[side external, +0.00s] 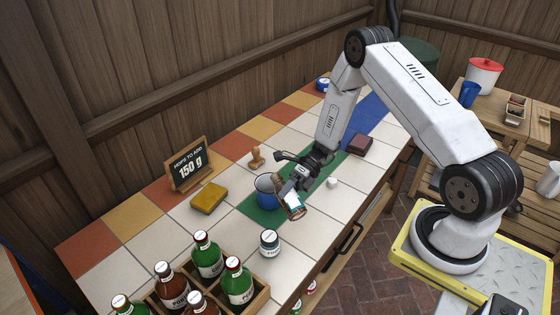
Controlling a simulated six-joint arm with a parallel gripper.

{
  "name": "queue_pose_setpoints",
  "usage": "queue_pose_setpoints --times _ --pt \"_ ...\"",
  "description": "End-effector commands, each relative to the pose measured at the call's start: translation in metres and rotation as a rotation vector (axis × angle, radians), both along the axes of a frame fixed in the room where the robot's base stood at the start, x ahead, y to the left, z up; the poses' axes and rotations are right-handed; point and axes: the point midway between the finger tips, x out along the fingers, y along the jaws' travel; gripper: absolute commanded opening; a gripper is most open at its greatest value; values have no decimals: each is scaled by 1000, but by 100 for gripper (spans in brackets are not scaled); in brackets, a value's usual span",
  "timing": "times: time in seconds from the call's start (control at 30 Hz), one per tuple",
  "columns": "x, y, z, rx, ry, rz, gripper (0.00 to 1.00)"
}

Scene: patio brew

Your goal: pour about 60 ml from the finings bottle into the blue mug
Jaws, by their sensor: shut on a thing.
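My gripper (297,176) is shut on a small brown bottle (292,207) with a white and teal label, over the tiled counter. The label is too small to read, so I cannot confirm it is the finings bottle. The bottle is tilted, with its upper end towards the blue mug (264,201). The mug stands upright on a green strip (262,217) of the counter, just left of the bottle. Its pale inside shows, but its liquid level cannot be seen. I cannot tell whether bottle and mug touch or whether liquid is flowing.
A small lidded jar (269,244) stands in front of the mug. A crate (258,303) of green and brown bottles is at the front.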

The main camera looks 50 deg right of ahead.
Motion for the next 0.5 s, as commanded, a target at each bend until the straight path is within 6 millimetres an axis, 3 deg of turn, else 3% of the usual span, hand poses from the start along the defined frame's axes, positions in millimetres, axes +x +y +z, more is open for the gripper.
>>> queue_pose_setpoints --times 0.5 --pt "0 0 1 -38 -95 1 0"
